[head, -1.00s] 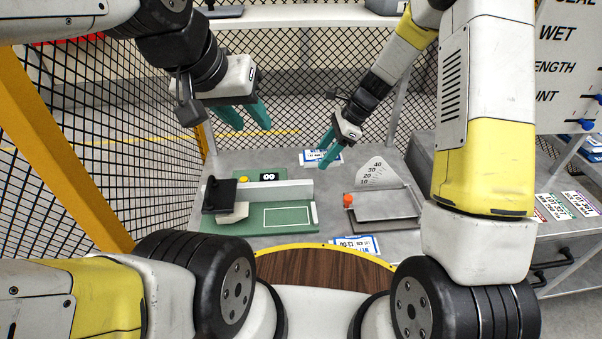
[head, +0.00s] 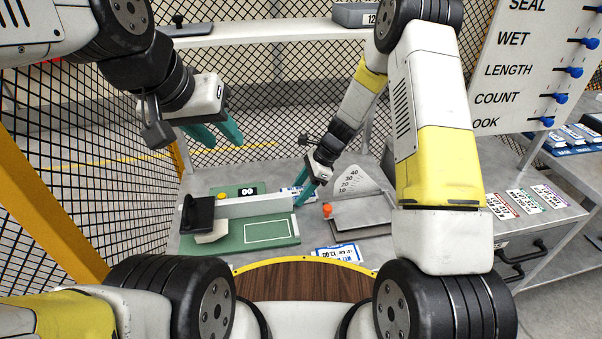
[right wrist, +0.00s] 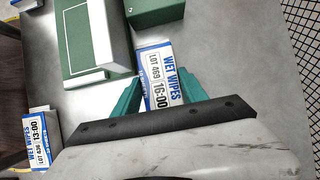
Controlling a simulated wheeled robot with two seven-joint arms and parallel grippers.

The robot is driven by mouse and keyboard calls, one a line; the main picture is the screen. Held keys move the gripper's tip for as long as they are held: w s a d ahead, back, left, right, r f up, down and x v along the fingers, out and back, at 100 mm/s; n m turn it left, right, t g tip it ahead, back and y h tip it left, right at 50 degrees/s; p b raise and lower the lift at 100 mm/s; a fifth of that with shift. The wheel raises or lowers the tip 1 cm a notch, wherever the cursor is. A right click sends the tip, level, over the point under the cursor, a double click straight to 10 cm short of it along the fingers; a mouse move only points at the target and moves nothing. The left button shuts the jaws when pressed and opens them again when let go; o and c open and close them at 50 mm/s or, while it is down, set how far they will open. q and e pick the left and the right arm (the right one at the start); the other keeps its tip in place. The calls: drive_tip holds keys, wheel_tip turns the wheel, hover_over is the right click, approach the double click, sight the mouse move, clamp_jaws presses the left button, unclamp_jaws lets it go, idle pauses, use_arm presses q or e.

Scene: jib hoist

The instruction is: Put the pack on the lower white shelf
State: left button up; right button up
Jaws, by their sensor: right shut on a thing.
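A white and blue wet wipes pack (right wrist: 158,72) is between the teal fingers of my right gripper (right wrist: 160,92), which is shut on it. In the head view, the pack (head: 294,193) is partly hidden by the right gripper (head: 305,193), by the right end of the green board. I cannot tell whether it touches the table. A white shelf (head: 262,33) spans the back above the table; no second white shelf is clear. My left gripper (head: 215,134) is open and empty, in the air at the left, below the shelf's height.
A second wet wipes pack (head: 338,252) lies near the table's front. The green board (head: 265,235) with a black-handled device and a grey plate with an orange knob (head: 327,210) flank the right gripper. A grey box (head: 355,15) and dark tray (head: 185,29) stand on the shelf.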

drive_tip(key=shift+f, duration=0.15)
drive_tip(key=o, duration=1.5)
